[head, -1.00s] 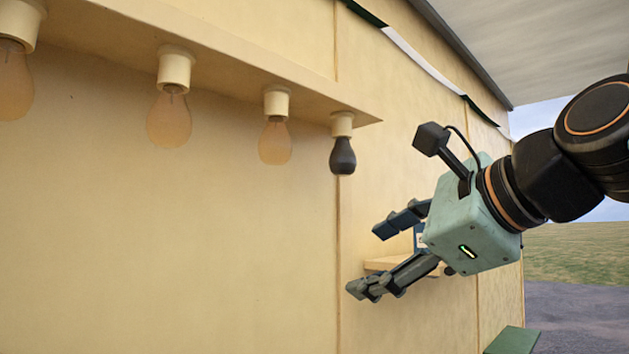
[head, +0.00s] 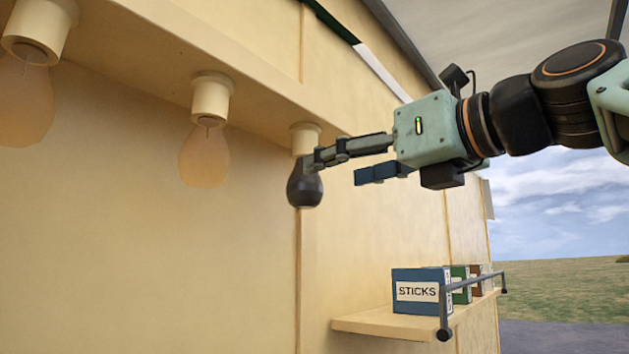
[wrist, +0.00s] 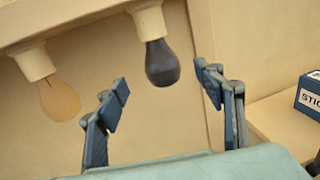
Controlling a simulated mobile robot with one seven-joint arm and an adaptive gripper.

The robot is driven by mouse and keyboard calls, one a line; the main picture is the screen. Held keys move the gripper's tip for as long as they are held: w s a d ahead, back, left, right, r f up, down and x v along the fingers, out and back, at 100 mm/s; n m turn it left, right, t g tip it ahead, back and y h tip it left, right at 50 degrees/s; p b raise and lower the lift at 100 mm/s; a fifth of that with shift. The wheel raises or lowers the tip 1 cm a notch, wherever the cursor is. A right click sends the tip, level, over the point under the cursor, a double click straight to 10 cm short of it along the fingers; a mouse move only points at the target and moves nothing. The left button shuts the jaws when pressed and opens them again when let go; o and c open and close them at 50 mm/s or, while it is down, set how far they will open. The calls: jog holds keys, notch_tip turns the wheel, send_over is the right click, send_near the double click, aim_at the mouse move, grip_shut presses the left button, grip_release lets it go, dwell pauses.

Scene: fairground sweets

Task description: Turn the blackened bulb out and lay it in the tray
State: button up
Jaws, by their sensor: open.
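The blackened bulb (head: 305,189) hangs from a cream socket (head: 304,137) at the right end of the row under the ledge. It is dark grey, with its wide end down. My gripper (head: 335,168) is open beside it, with one finger overlapping the bulb's upper part in the head view. In the wrist view the dark bulb (wrist: 161,62) hangs ahead of and between the two spread fingertips (wrist: 164,82), with gaps on both sides. I see no contact in that view. No tray is in view.
Two clear amber bulbs, one nearer (head: 204,156) and one at the far left (head: 26,100), hang from the same ledge (head: 150,62). Below right, a shelf (head: 385,325) with a rail holds a blue STICKS box (head: 419,290) and other boxes. Open space lies below the bulbs.

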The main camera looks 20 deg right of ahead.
aim_at(316, 179)
jog(key=p+x, duration=0.1)
jog(key=x, duration=0.8)
jog(key=shift+f, duration=0.15)
jog(key=shift+c, duration=0.2)
jog(key=c, duration=0.9)
